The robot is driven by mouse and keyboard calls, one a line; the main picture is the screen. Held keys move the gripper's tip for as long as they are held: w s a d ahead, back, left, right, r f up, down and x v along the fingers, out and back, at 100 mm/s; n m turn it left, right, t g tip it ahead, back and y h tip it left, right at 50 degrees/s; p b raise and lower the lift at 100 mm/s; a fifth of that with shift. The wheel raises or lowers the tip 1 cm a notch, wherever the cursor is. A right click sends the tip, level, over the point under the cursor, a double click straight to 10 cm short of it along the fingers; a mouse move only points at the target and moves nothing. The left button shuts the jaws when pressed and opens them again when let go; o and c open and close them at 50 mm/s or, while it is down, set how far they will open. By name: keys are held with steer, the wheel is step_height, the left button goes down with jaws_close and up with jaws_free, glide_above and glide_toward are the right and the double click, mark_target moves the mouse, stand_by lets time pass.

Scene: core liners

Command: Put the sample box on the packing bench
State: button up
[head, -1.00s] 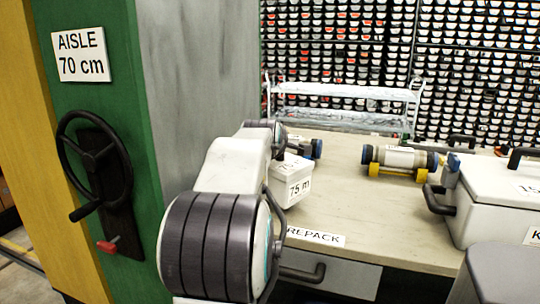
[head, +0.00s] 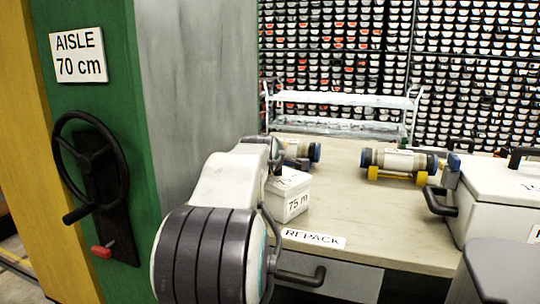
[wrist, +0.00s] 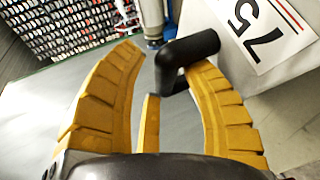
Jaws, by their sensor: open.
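The sample box is a small white box (head: 288,198) marked "75 m" at the left of the wooden REPACK bench (head: 345,205). It appears to stand upright on the bench top, partly hidden behind my arm. In the head view my fingers are mostly hidden by the arm.
A larger white box (head: 495,195) with dark handles stands at the bench's right. A cylinder on yellow feet (head: 400,162) lies mid-bench; another (head: 303,150) is behind the sample box. A green cabinet with a handwheel (head: 92,170) is close on the left. The bench middle is clear.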

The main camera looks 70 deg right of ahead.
steer(key=shift+a+r, duration=0.1)
steer(key=p+v, duration=0.3)
steer(key=v, duration=0.8)
steer(key=shift+a, duration=0.35)
steer(key=shift+s+r, duration=0.1)
steer(key=w+a+f+m+t+y, duration=0.15)
steer(key=w+a+f+y, duration=0.25)
steer(key=w+a+f, duration=0.6)
steer(key=w+a+f+t+y, duration=0.2)
steer(key=w+a+f+y, duration=0.35)
steer(key=a, duration=0.75)
steer(key=s+a+f+g+y, duration=0.1)
steer(key=s+a+f, duration=0.1)
steer(key=a, duration=0.5)
steer(key=s+a+f+m+g+y, duration=0.1)
steer(key=s+a+f+g, duration=0.1)
steer(key=a+f, duration=0.3)
steer(key=s+a+f+g+y, duration=0.1)
steer(key=s+a+f+y, duration=0.1)
steer(key=a, duration=0.7)
steer(key=shift+s+a+f, duration=0.15)
steer(key=shift+s+f, duration=0.55)
steer(key=shift+s, duration=0.25)
steer(key=shift+m, duration=0.25)
